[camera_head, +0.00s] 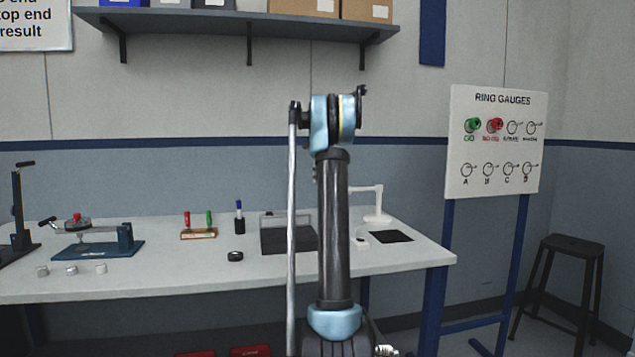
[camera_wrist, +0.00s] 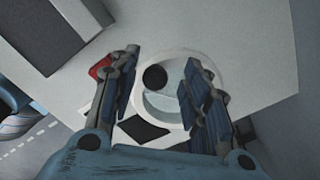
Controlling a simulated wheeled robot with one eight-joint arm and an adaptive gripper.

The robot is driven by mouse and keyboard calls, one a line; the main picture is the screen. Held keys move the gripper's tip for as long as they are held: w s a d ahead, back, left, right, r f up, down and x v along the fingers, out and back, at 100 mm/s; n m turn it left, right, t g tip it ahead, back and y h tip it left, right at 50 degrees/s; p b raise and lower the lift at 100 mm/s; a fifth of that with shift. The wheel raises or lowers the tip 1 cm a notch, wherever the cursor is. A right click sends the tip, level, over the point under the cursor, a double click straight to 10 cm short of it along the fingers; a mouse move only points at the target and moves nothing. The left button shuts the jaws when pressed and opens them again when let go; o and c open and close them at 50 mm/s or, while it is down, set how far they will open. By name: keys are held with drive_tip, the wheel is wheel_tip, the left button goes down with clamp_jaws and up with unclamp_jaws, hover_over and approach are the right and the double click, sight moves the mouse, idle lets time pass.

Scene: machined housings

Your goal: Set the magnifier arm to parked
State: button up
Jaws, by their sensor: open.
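The magnifier appears to be the white stand (camera_head: 378,218) at the right of the bench in the head view. It has a round base, an upright post and a thin level arm reaching left, partly hidden behind my arm. In the wrist view a white round part (camera_wrist: 167,120) with a dark disc inside lies between and beyond my fingers; I cannot tell whether it is the lens ring or the base. My gripper (camera_wrist: 160,58) is open, one finger on each side of this part. I cannot tell whether they touch. The head view hides my gripper behind my arm.
A black square mat (camera_head: 391,236) lies right of a small white item (camera_head: 360,242). A dark grey plate (camera_head: 275,240) stands left of my arm. A ring-gauge board (camera_head: 495,145) stands right.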

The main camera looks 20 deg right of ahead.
wheel_tip(320, 180, up, 12)
idle(0.6)
drive_tip(key=shift+w+f, duration=0.1)
